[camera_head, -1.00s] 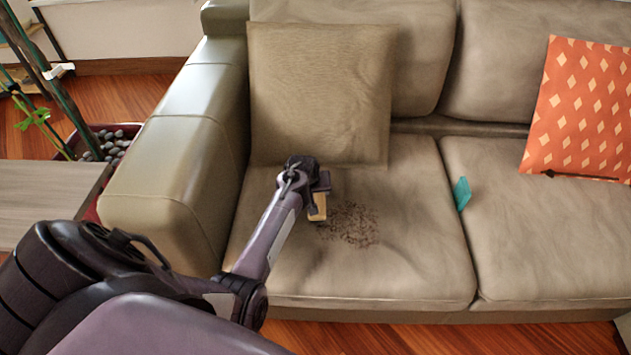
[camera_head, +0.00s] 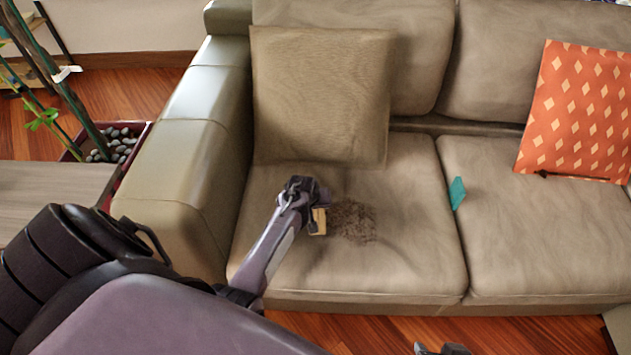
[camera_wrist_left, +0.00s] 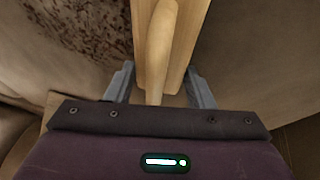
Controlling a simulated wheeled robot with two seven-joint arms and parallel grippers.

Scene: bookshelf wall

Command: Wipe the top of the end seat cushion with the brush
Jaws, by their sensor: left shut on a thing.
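The end seat cushion (camera_head: 400,255) is the beige left seat of the sofa, with a dark speckled patch (camera_head: 352,222) on its top. My left gripper (camera_head: 309,208) is above this cushion at the left edge of the patch. It is shut on the wooden brush (camera_head: 319,222). In the left wrist view, the brush's pale handle (camera_wrist_left: 160,45) runs between the fingers, and the dark patch lies at upper left. The bristles are hidden, so contact with the cushion cannot be told. My right gripper (camera_head: 442,350) barely shows at the bottom edge; its opening is unclear.
A beige pillow (camera_head: 320,95) leans behind the gripper. The sofa arm (camera_head: 180,160) stands at left. A teal item (camera_head: 457,193) sits at the seam between seats. An orange pillow (camera_head: 578,110) is on the right seat. A planter with stones (camera_head: 115,145) stands far left.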

